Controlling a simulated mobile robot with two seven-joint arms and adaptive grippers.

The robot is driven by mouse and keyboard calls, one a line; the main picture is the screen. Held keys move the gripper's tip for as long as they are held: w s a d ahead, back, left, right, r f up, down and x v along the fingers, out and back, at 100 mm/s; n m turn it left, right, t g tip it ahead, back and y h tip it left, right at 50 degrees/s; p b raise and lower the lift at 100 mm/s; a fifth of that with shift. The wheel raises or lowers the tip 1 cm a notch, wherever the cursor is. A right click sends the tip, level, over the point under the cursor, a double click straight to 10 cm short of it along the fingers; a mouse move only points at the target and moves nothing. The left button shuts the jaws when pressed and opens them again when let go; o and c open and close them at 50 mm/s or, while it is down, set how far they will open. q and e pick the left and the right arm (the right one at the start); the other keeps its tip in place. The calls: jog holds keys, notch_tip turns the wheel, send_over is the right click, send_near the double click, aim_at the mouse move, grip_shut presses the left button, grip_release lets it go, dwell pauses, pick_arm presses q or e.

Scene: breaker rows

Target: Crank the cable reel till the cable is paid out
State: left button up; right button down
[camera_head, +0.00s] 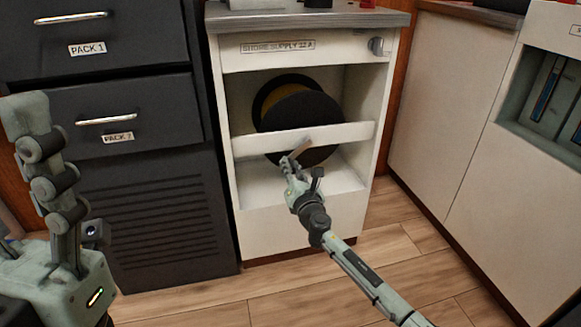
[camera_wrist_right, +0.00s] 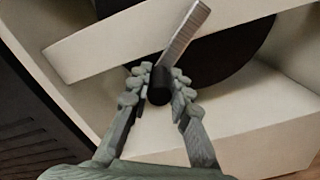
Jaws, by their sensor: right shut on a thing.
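The cable reel (camera_head: 298,108) sits inside a white cabinet, with black round flanges and a band of yellow cable between them. A white crossbar (camera_head: 255,141) runs in front of it. A grey metal crank arm (camera_wrist_right: 190,32) with a dark knob (camera_wrist_right: 158,86) stands out in front of the reel, tilted up to the right in the right wrist view. My right gripper (camera_head: 291,165) is at the crank; in the right wrist view its fingers (camera_wrist_right: 158,90) are closed around the dark knob. My left arm is folded at the left; its fingertips do not show.
The white cabinet (camera_head: 290,225) has a labelled top panel with a grey knob (camera_head: 376,45). Dark drawers (camera_head: 155,100) stand close on the left. A pale cabinet wall (camera_head: 430,110) closes in on the right. Wooden floor (camera_head: 290,290) in front is clear.

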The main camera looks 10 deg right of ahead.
jog(key=shift+d, duration=0.1)
jog(key=c, duration=1.4)
grip_release()
jog(key=s, duration=1.2)
jog(key=shift+d, duration=0.2)
